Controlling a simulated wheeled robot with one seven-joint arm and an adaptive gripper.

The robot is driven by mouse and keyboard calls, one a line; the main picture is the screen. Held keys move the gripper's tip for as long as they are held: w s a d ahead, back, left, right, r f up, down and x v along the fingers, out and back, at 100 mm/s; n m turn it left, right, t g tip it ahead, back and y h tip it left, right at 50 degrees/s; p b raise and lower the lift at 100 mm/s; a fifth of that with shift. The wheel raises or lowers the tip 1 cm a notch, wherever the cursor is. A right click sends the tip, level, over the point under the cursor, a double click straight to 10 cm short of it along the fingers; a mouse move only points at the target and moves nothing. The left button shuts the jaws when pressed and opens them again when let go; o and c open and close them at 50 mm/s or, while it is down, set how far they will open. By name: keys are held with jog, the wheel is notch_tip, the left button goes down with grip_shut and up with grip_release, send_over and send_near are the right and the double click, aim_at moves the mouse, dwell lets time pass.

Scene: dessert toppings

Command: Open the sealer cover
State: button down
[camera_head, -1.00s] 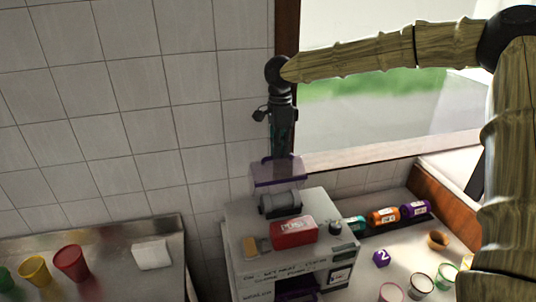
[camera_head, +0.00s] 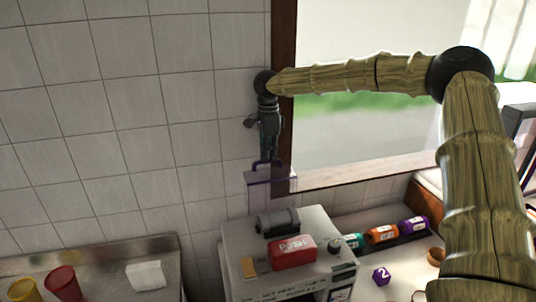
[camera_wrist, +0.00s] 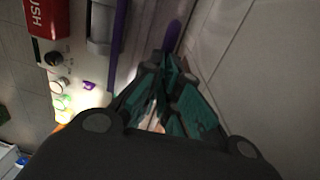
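The sealer (camera_head: 335,222) is a pale grey box with a red "PUSH" block (camera_head: 292,251) on top. Its clear cover (camera_head: 258,198) has a purple edge and purple handle (camera_head: 258,165), and stands raised, roughly upright, behind the sealer's top. My gripper (camera_head: 267,157) points down at the handle. In the wrist view the fingertips (camera_wrist: 170,62) are close together, with the purple handle (camera_wrist: 174,30) just past them. I cannot tell whether the handle is between the fingers or only touched by them.
A tiled wall (camera_head: 150,130) is close behind and left of my gripper. A window (camera_head: 370,130) with a dark frame is to the right. Several coloured bottles (camera_head: 382,234) and a purple die (camera_head: 381,275) lie right of the sealer. A metal counter (camera_head: 110,262) with cups is left.

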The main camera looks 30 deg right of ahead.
jog(key=shift+s+f, duration=0.25)
jog(key=shift+f, duration=0.35)
jog(key=shift+s+f, duration=0.25)
jog(key=shift+f, duration=0.3)
jog(key=c, duration=1.8)
grip_release()
jog(key=o, duration=0.3)
jog(key=shift+w+f+g, duration=0.15)
jog(key=shift+w+g, duration=0.1)
jog(key=shift+g, duration=0.05)
jog(key=shift+o, duration=1)
jog(key=shift+s, duration=0.1)
jog(key=r, duration=1.1)
jog(key=shift+w, duration=0.3)
jog(key=c, duration=0.5)
jog(key=shift+o, duration=0.2)
